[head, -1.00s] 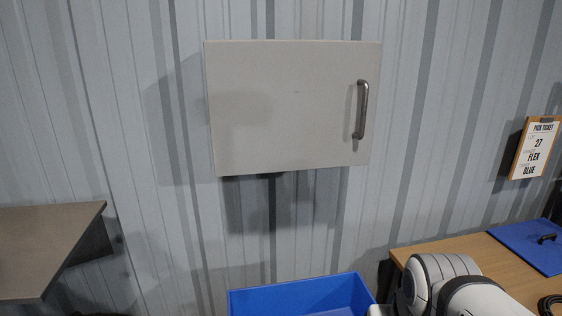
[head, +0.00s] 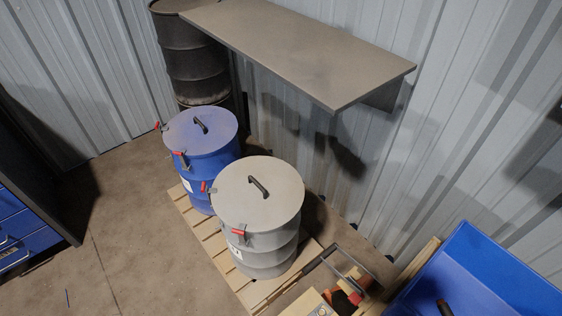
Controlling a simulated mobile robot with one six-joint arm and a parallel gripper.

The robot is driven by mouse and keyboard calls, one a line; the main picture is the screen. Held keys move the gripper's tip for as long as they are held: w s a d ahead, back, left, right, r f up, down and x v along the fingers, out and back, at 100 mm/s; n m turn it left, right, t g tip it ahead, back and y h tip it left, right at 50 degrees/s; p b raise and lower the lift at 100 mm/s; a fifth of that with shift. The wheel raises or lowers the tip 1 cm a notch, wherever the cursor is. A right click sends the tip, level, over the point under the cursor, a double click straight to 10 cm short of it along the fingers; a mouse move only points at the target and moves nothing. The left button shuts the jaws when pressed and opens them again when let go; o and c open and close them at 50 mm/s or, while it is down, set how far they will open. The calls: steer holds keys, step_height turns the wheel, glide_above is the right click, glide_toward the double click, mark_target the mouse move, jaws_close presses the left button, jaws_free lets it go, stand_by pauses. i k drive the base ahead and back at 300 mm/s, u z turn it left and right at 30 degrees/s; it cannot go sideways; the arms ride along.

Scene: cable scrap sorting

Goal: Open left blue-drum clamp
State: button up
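A blue drum (head: 212,163) with a lid and a black lid handle (head: 201,125) stands upright at the left of the head view. One red-handled clamp (head: 158,126) sits at the left edge of its lid. A second red-handled clamp (head: 181,158) is on the lid's front edge. Whether these clamps are latched is too small to tell. A grey drum (head: 262,238) stands to the right and in front of the blue one, with a black handle on its lid. It has red clamps at its left (head: 207,188) and front (head: 239,233). My gripper is not in view.
Both drums stand on a wooden pallet (head: 232,273). A grey shelf (head: 300,45) juts from the wall behind them, with a dark drum (head: 196,70) at its left. Blue drawers (head: 27,237) are at left, a blue bin (head: 470,275) at right. Floor is open left of the pallet.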

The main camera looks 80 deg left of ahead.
mark_target(162, 129)
steer(key=z, duration=0.45)
steer(key=k, duration=2.8)
steer(key=u, duration=2.5)
steer(key=i, duration=0.5)
steer(key=k, duration=0.55)
steer(key=z, duration=0.15)
